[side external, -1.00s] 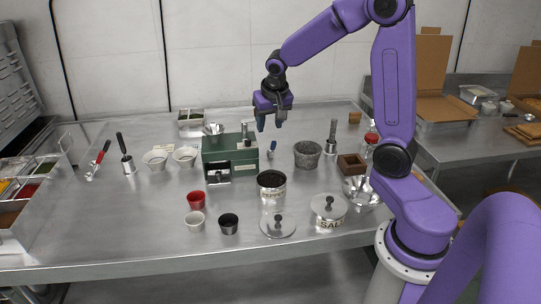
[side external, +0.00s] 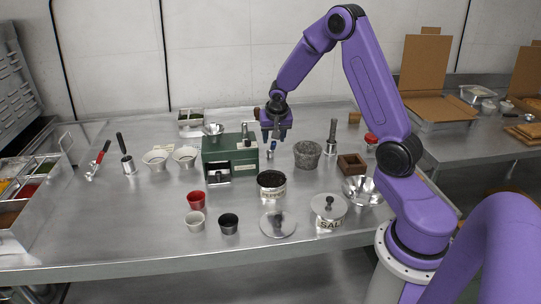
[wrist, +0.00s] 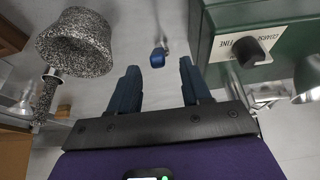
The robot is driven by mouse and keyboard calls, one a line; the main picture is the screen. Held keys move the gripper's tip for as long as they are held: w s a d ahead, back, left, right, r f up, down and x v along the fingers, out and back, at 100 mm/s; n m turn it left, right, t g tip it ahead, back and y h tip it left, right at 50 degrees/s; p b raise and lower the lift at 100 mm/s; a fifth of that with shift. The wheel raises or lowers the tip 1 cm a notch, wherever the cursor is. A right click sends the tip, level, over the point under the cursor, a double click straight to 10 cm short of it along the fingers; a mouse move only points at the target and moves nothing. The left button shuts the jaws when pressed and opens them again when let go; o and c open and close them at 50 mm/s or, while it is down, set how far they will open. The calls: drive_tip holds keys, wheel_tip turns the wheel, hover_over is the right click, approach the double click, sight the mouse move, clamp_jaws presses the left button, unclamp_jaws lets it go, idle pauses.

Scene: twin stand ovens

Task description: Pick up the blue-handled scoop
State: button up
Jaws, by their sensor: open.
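The blue-handled scoop (side external: 271,148) lies on the steel table between the green grinder box and the grey stone mortar. In the wrist view its short blue handle (wrist: 158,58) points toward my gripper, and a small metal part extends beyond it. My gripper (side external: 273,138) is open and empty, above the scoop in the side view and partly overlapping it there. In the wrist view the two dark blue fingers (wrist: 159,68) are spread apart, with the scoop handle lined up with the gap between them, beyond the tips.
The green box (side external: 229,155) stands close left of the scoop, the mortar (side external: 307,155) to its right. A labelled metal pot (side external: 271,184) stands in front. Several cups, lids and a wooden box (side external: 351,163) are around. Bare table lies around the scoop.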

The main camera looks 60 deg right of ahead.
sight(273, 149)
drive_tip(key=shift+x, duration=3.6)
drive_tip(key=shift+s, duration=0.15)
clamp_jaws()
